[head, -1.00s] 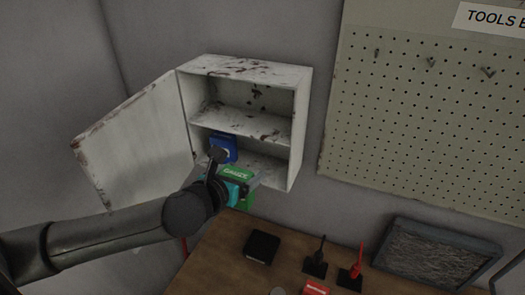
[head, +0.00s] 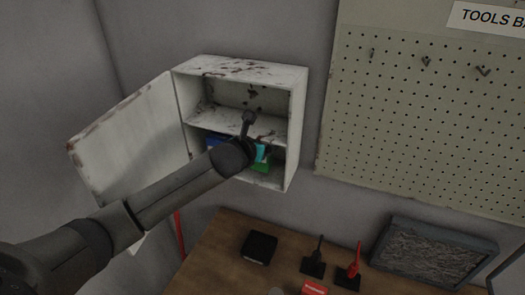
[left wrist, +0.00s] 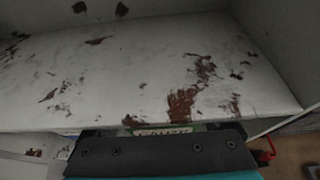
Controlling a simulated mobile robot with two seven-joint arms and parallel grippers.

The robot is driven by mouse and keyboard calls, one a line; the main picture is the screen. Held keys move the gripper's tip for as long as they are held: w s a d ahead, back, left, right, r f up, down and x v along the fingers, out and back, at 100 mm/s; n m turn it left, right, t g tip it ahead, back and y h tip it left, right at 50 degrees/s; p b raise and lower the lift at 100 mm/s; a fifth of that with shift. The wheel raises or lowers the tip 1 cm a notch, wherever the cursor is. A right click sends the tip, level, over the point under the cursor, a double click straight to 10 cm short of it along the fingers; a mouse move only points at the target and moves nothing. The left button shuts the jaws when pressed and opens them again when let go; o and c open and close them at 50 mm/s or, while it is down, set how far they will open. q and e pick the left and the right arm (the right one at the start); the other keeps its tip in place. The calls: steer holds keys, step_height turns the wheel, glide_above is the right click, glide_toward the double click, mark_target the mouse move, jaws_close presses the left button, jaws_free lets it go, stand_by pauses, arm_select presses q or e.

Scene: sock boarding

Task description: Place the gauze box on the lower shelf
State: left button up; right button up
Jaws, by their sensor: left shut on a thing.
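The green gauze box (head: 260,167) is at the front of the cabinet's lower compartment, below the middle shelf board (head: 258,134). My left gripper (head: 262,152) is shut on it, and my wrist hides much of the box. I cannot tell whether the box touches the cabinet floor. In the left wrist view a strip of the box's label (left wrist: 165,128) shows behind the dark gripper part (left wrist: 155,155), under the stained shelf board (left wrist: 100,75). My right gripper is not in view.
A blue box (head: 214,142) stands in the lower compartment, left of the gauze box. The rusty white cabinet door (head: 130,135) is open to the left. The upper compartment looks empty. Below is a wooden table (head: 222,255) with a black box (head: 259,247) and tools.

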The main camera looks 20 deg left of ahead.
arm_select(q)
steer(key=shift+f+b, duration=1.35)
steer(key=shift+f, duration=0.35)
steer(key=shift+r, duration=0.1)
steer(key=shift+f, duration=0.2)
steer(key=o, duration=1.3)
steer(key=shift+c, duration=0.2)
